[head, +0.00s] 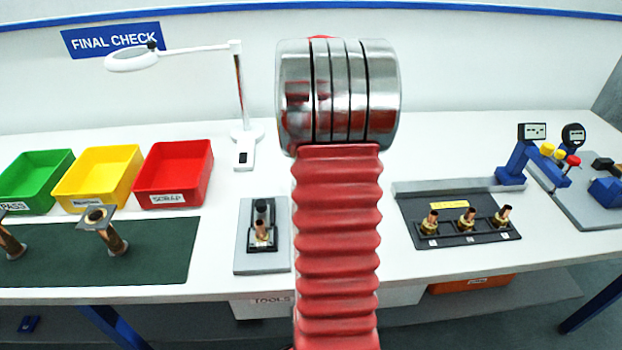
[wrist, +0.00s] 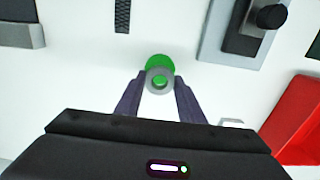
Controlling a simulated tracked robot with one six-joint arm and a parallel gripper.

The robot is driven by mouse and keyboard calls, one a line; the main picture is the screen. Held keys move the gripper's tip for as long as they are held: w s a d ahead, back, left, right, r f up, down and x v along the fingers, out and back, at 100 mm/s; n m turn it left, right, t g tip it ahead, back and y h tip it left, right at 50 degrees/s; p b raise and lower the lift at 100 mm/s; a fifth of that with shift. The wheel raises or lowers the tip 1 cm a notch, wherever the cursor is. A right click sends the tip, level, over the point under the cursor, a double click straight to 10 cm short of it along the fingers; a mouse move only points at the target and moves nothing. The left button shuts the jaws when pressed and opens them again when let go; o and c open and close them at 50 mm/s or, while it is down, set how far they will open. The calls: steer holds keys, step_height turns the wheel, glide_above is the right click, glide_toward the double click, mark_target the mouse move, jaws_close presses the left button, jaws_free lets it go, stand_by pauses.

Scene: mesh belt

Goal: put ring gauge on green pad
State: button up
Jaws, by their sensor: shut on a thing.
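In the wrist view the ring gauge (wrist: 151,81), a small grey ring, is between the tips of my gripper (wrist: 160,84), which is shut on it. The green pad (wrist: 160,61) is a round green disc on the white table. The ring overlaps the near part of the pad in this view, and green shows through its hole. I cannot tell whether the ring touches the pad or is above it. In the head view my own arm hides the gripper, the ring and the pad.
A grey plate (wrist: 213,42) with a black fixture lies at upper right in the wrist view, with the red scrap bin (wrist: 300,125) at right. In the head view, a magnifier lamp (head: 246,134) stands behind. A black tray (head: 420,235) with several brass parts lies right.

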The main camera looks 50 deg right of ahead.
steer(key=shift+f, duration=1.85)
steer(key=o, duration=1.2)
steer(key=shift+f, duration=0.1)
step_height(320, 180, up, 12)
steer(key=shift+r, duration=0.15)
